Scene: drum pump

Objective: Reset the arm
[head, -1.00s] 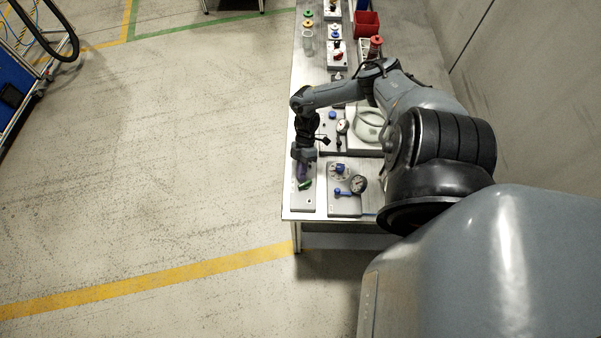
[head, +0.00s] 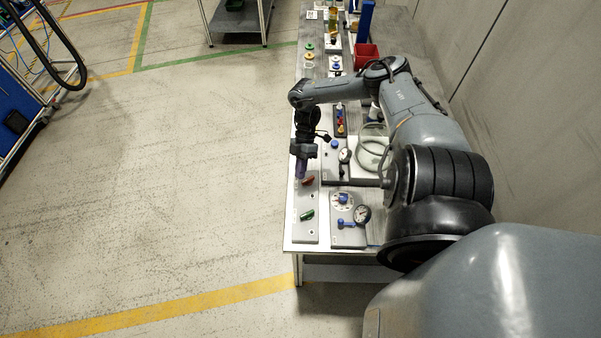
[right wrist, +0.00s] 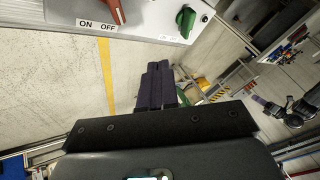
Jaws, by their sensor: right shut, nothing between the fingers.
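My right arm reaches in over the bench from the right in the head view. Its gripper (head: 301,169) points down near the bench's left edge, by a grey switch plate (head: 306,231). Its purple fingers (right wrist: 156,86) are together and empty in the right wrist view. The plate carries a red switch handle (head: 307,181) and a green switch handle (head: 307,215). In the right wrist view the red handle (right wrist: 115,10) sits above ON and OFF labels, and the green handle (right wrist: 186,20) is beside it. The fingers appear apart from both handles. My left gripper is not in view.
A plate with a dial and round gauge (head: 361,213) is beside the switch plate. A second gauge (head: 345,156) and coiled hose (head: 371,154) lie farther back. A red bin (head: 366,55) stands at the back. Open floor is left of the bench.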

